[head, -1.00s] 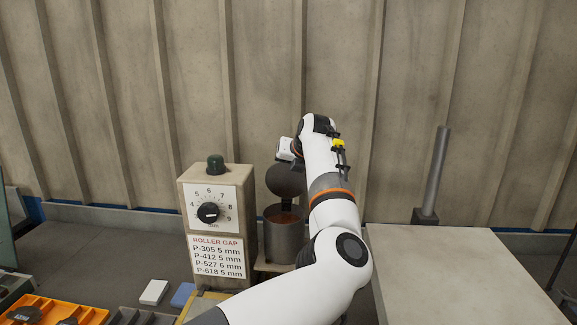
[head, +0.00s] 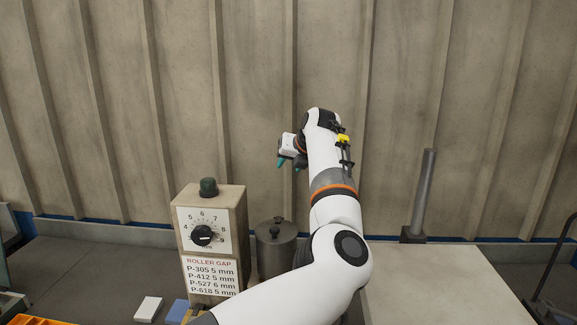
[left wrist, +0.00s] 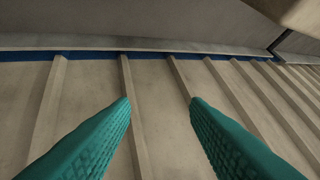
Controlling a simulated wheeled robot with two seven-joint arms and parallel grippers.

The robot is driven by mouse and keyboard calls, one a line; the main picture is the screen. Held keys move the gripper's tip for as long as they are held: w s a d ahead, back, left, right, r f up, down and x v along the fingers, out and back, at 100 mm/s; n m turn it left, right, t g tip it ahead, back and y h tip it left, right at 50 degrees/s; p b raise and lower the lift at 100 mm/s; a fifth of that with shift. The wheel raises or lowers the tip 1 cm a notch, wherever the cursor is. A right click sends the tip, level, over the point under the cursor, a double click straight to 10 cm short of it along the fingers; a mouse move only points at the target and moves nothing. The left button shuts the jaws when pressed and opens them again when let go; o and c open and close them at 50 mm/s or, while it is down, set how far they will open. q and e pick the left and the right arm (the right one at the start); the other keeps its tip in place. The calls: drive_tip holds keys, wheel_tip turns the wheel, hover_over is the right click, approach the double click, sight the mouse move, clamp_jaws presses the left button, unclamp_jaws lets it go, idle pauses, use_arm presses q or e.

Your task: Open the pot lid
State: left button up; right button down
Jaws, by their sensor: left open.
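The grey metal pot (head: 277,257) stands just right of the roller gap box. Its lid (head: 289,230) lies flat over the top and hides the inside; small dark knobs show on it. My left gripper (head: 291,164) is above the pot, apart from the lid, with teal fingers. In the left wrist view the two teal fingers (left wrist: 160,103) are spread, with nothing between them. My right gripper is not in view.
The roller gap box (head: 211,240), with a dial and a dark green knob, stands close left of the pot. A pale table (head: 430,285) and an upright grey post (head: 424,190) are to the right. A white block (head: 148,308) lies front left. A ribbed wall (head: 120,120) is behind.

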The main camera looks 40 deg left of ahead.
use_arm(q)
wheel_tip(320, 180, up, 6)
drive_tip(key=d+p, duration=0.2)
drive_tip(key=p, duration=0.2)
drive_tip(key=shift+w+d, duration=0.15)
drive_tip(key=shift+w, duration=0.25)
drive_tip(key=shift+f, duration=0.15)
drive_tip(key=b+v, duration=0.5)
drive_tip(key=v, duration=0.7)
idle(0.4)
